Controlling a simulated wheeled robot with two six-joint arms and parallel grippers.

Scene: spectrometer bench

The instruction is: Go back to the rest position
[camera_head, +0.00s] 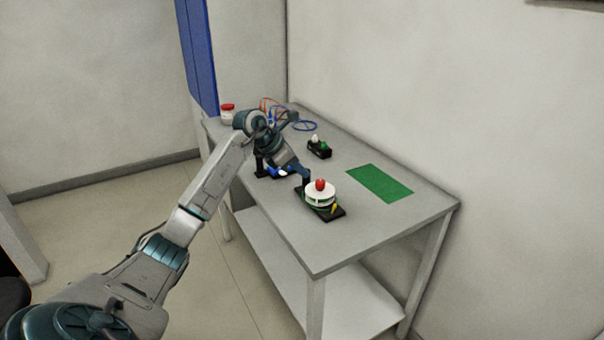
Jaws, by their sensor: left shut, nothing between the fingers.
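My left arm reaches in from the lower left over the bench (395,225). My left gripper (304,182) is shut and empty, pointing down beside a round white device (320,194). The device has a red knob (320,184) on top and a yellow pointer, and stands on a black base (333,213). Whether the fingertips touch the device I cannot tell. The arm hides part of the bench's left side. My right gripper is out of view.
A green mat (380,183) lies on the right of the bench. A small black holder (319,149) with white and green items stands further back. A red-lidded jar (227,114) and blue cables (306,126) are at the back. The front right corner is clear.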

